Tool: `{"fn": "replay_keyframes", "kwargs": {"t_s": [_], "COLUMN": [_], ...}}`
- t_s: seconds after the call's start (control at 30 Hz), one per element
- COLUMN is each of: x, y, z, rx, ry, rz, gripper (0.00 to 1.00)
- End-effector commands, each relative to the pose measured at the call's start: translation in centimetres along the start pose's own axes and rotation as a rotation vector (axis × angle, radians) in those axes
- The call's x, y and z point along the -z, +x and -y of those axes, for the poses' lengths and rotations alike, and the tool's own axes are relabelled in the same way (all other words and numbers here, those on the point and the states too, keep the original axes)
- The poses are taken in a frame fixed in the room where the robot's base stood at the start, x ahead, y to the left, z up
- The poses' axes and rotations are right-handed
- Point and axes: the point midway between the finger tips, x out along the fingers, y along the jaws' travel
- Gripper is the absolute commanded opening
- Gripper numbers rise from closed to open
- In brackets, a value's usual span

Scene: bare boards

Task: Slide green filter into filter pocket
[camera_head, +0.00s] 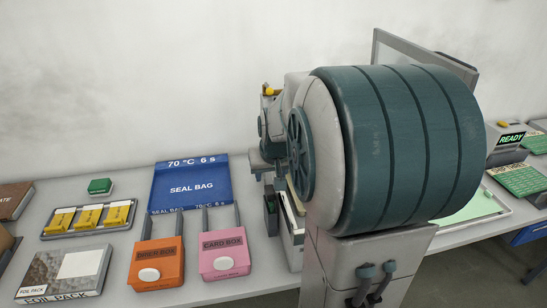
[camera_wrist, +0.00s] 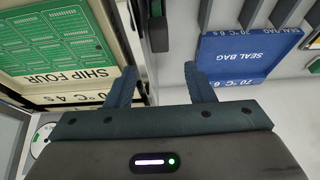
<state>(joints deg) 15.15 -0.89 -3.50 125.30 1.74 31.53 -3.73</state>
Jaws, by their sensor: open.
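My gripper (camera_wrist: 161,85) is open in the wrist view, its two dark teal fingers apart with nothing between them. Beyond the fingertips, a narrow dark upright block (camera_wrist: 158,36) has a green piece (camera_wrist: 155,8) at its upper end. I cannot tell whether these are the filter pocket and the green filter. In the head view, a dark narrow holder (camera_head: 271,205) shows beside my arm, which hides much of this area and most of the gripper.
A blue SEAL BAG tray (camera_head: 188,186) stands left of my arm, with an orange box (camera_head: 157,263) and pink box (camera_head: 224,256) in front. A tray of yellow packs (camera_head: 89,218) and a foil pack (camera_head: 64,275) lie left. A SHIP FOUR tray (camera_wrist: 75,74) holds green boards.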

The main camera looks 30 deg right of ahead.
Motion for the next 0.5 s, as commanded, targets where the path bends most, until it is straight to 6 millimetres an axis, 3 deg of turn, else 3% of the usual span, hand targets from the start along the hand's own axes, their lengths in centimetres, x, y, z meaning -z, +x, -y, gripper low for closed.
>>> {"fn": "replay_keyframes", "kwargs": {"t_s": [0.3,0.5], "x": [0.1,0.1], "y": [-7.0,-9.6], "z": [0.0,0.0], "rx": [0.0,0.0], "ry": [0.0,0.0], "rz": [-0.007,-0.004], "gripper": [0.48,0.48]}}
